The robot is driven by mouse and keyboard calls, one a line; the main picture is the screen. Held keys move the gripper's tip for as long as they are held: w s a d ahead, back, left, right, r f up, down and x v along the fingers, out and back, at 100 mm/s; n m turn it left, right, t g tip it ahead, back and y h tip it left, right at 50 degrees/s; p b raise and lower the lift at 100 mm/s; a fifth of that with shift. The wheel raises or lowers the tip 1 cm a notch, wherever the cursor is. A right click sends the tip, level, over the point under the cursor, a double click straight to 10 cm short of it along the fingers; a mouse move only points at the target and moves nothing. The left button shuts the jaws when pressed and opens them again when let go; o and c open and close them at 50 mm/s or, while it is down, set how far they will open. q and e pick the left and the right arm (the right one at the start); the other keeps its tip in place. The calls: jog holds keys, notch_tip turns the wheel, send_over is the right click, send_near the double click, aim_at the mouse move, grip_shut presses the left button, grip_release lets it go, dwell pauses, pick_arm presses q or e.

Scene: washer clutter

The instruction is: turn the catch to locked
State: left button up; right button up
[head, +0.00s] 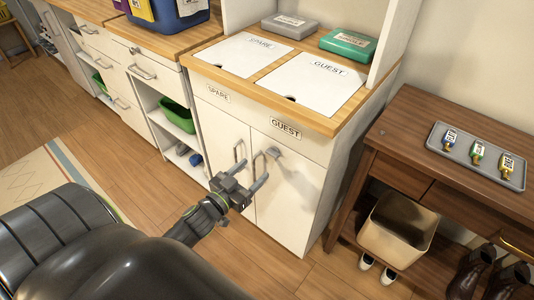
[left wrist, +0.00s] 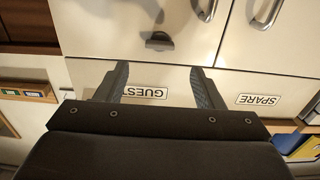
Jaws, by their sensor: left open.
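The catch (head: 273,152) is a small grey turning piece near the top of the right cabinet door (head: 285,195), below the GUEST label (head: 286,128). In the left wrist view, which is upside down, the catch (left wrist: 159,42) lies beyond my fingertips, between their lines. Its turned position is hard to read. My left gripper (head: 250,176) is open and empty in front of the doors, below the catch in the picture. Its two fingers (left wrist: 162,75) stand wide apart in the left wrist view, with the catch clear of them. My right gripper is not in view.
Two bar handles, the left door's (head: 238,150) and the right door's (head: 257,162), stand out close to my gripper. A SPARE label (head: 218,92) is at the left. A brown bench (head: 400,150) with a key tray (head: 440,140) stands at the right.

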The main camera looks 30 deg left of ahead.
aim_at(270, 154)
pick_arm(q)
jog(key=w, duration=0.5)
jog(key=w+p, duration=0.1)
jog(key=w, duration=0.1)
jog(key=shift+w+d, duration=0.25)
jog(key=shift+d, duration=0.05)
jog(key=c, duration=1)
